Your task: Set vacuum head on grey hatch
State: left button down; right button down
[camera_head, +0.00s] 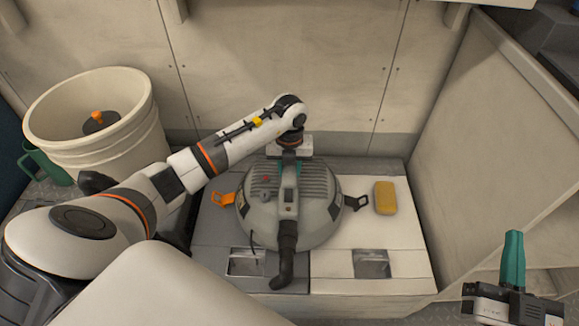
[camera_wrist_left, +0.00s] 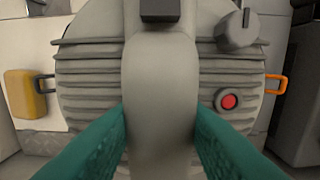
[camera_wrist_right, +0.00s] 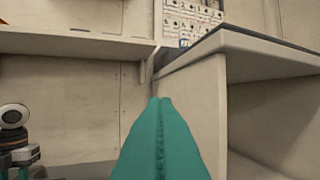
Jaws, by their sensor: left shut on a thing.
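The vacuum head (camera_head: 318,211) is a round grey ribbed dome with a red button, a black hose stub at the front, an orange clip on its left and a dark clip on its right. My left gripper (camera_wrist_left: 160,112) is shut on its top handle, between teal fingers. The vacuum head is over the grey hatch (camera_head: 212,240) on the left and overlaps the white hatch (camera_head: 345,235) on the right. I cannot tell whether its underside touches them. My right gripper (camera_head: 513,262) is shut and empty at the lower right; its fingers meet in the right wrist view (camera_wrist_right: 160,105).
A yellow sponge (camera_head: 385,198) lies on the white hatch, right of the vacuum head. A white bucket (camera_head: 140,130) with a dark, orange-knobbed thing inside stands at the left, beside a green jug (camera_head: 45,163). A slanted panel (camera_head: 490,140) bounds the right side.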

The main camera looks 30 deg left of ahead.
pick_arm(q)
jog(key=c, duration=1)
grip_release()
jog(key=shift+o, duration=0.2)
